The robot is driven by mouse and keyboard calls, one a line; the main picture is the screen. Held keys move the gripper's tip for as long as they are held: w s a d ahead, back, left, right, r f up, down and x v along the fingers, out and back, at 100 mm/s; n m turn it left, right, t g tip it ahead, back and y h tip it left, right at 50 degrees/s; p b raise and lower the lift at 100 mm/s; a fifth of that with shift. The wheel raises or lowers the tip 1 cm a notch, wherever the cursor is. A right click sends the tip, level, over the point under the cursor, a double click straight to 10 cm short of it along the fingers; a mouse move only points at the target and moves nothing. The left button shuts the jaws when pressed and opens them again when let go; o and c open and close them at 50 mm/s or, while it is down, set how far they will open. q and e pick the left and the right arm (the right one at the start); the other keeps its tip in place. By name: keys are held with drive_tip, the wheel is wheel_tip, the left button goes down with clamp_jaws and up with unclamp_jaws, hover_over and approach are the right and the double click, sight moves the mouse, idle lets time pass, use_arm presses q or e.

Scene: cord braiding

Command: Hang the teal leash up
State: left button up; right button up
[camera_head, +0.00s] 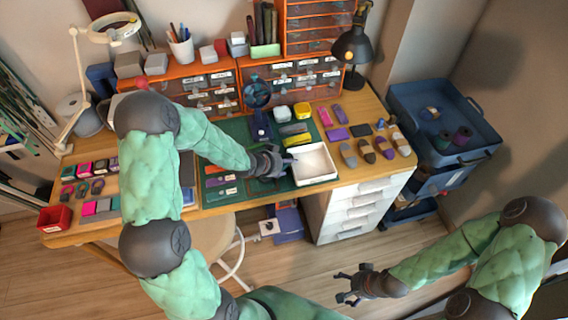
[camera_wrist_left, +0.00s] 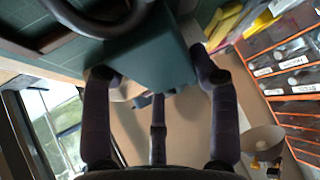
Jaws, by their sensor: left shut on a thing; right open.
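My left gripper (camera_head: 268,163) is low over the workbench, beside the left edge of a white tray (camera_head: 318,179). In the left wrist view its fingers (camera_wrist_left: 157,88) are shut around a dark teal angular piece (camera_wrist_left: 145,48). I cannot tell from this view whether that piece is the teal leash; a dark curved part crosses in front of it at the top. In the head view the gripper hides most of what it holds. No hook for the leash can be made out. My right gripper (camera_head: 357,286) is open and empty, away from the bench over the floor.
A dark blue stand (camera_head: 260,128) is on the green mat behind the left gripper. Orange drawer units (camera_head: 208,92), a black lamp (camera_head: 353,47) and a white magnifier lamp (camera_head: 113,28) line the back. A blue cart (camera_head: 412,103) stands beyond the bench.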

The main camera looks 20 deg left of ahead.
use_arm(q)
drive_tip(key=o, duration=1.2)
drive_tip(key=shift+o, duration=0.2)
